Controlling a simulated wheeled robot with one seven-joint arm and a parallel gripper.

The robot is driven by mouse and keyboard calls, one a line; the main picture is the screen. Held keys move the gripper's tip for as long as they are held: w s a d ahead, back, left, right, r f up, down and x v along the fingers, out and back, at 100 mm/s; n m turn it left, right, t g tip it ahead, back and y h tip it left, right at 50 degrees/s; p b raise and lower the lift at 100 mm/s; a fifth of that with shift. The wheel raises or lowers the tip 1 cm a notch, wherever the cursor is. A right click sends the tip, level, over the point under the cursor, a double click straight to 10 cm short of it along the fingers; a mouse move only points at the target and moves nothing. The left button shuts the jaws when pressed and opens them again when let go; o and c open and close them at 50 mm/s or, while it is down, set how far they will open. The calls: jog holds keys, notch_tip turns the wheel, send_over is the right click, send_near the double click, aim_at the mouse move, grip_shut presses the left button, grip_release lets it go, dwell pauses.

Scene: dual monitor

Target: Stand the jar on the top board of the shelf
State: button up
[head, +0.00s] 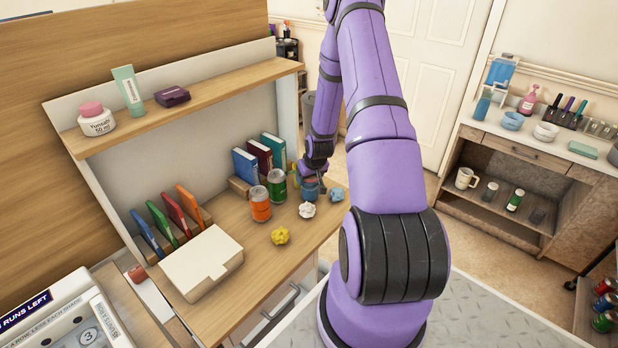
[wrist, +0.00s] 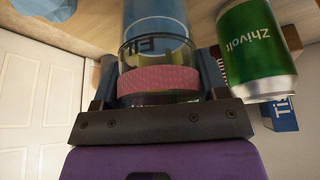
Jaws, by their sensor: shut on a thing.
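My gripper (wrist: 156,68) is shut on a clear glass jar (wrist: 158,82) with a pink band or contents, one finger on each side in the wrist view. In the head view my gripper (head: 314,177) is low over the far right part of the desk, and the jar is mostly hidden there. Whether the jar touches the desk is unclear. A blue can (wrist: 155,14) shows just past the jar. The shelf's top board (head: 215,91) is at upper left, away from my gripper.
Orange (head: 260,204) and green (head: 277,186) cans, crumpled paper (head: 307,210) and books (head: 245,165) crowd around my gripper.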

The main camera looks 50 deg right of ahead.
jog(key=shift+f, duration=0.2)
jog(key=o, duration=1.1)
jog(key=shift+r, duration=0.1)
